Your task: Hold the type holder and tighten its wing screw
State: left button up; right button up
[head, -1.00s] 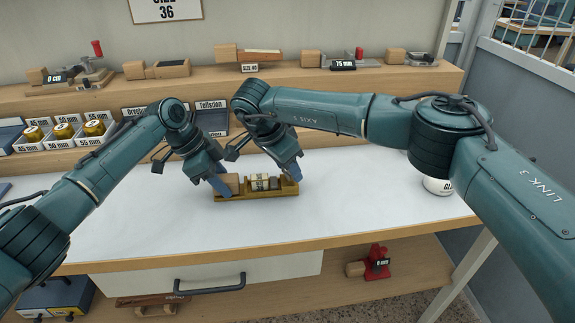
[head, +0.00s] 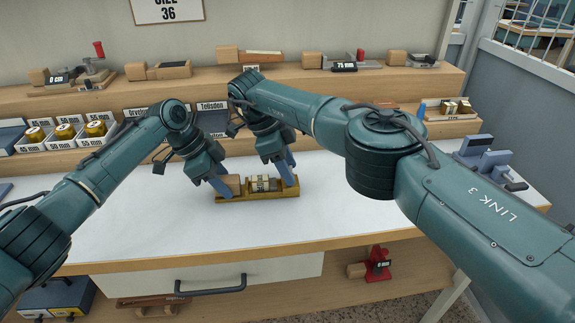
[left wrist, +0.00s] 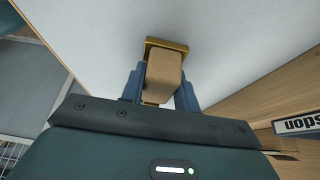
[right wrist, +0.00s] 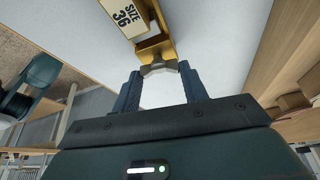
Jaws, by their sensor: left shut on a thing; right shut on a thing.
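The type holder (head: 258,195) is a long brass tray on the white table top, with a wooden handle (head: 232,182) at its left end and pale type pieces (head: 262,184) inside. My left gripper (head: 222,188) is shut on the wooden handle, which shows between its fingers in the left wrist view (left wrist: 162,80). My right gripper (head: 286,172) is at the holder's right end. In the right wrist view the wing screw (right wrist: 158,68), at the end of the brass body (right wrist: 155,48), sits between its fingertips. A "SIZE 36" label (right wrist: 127,15) lies in the holder.
A grey-blue fixture (head: 487,158) stands on the table at the right. Shelves behind hold brass rolls (head: 65,131), wooden-handled tools (head: 160,71) and a tray of pieces (head: 450,109). The white table (head: 150,215) is clear around the holder.

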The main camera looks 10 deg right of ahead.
dwell(0.3)
jog(key=o, duration=1)
jog(key=shift+r, duration=0.1)
notch_tip(320, 180, up, 10)
jog(key=shift+f, duration=0.1)
